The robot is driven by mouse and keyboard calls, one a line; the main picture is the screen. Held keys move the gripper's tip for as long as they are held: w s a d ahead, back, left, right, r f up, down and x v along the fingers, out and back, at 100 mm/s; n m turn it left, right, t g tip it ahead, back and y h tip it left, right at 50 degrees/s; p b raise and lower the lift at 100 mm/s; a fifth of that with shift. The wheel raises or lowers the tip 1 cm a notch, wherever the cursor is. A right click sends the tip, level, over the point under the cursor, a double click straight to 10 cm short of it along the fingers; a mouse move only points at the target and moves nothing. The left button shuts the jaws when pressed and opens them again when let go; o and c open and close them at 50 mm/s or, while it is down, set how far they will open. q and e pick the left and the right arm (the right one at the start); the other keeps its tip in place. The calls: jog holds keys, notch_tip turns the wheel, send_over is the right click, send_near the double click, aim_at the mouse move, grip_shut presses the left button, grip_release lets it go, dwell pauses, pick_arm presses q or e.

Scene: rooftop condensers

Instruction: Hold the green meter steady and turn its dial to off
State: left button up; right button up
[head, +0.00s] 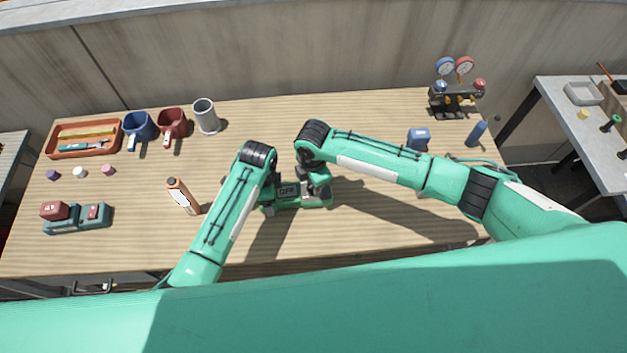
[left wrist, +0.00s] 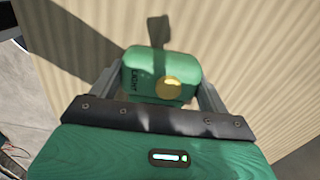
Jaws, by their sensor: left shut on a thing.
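The green meter (head: 296,204) lies on the table in front of me. A small dark display on it seems to read OFF. My left gripper (head: 268,194) is at its left end. In the left wrist view, the meter's green end (left wrist: 142,68), with a round yellow spot, sits between the two fingers of my left gripper (left wrist: 158,84), which is shut on it. My right gripper (head: 317,183) points down at the meter's right part, and its wrist covers its fingers. The dial is hidden there, and I cannot tell its position.
A gauge set (head: 455,95) stands at the back right, behind a blue block (head: 419,137).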

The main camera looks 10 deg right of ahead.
dwell(0.4)
jog(key=o, duration=1)
notch_tip(320, 180, up, 12)
jog(key=shift+r, duration=0.1)
pick_arm(q)
jog(key=o, duration=1.3)
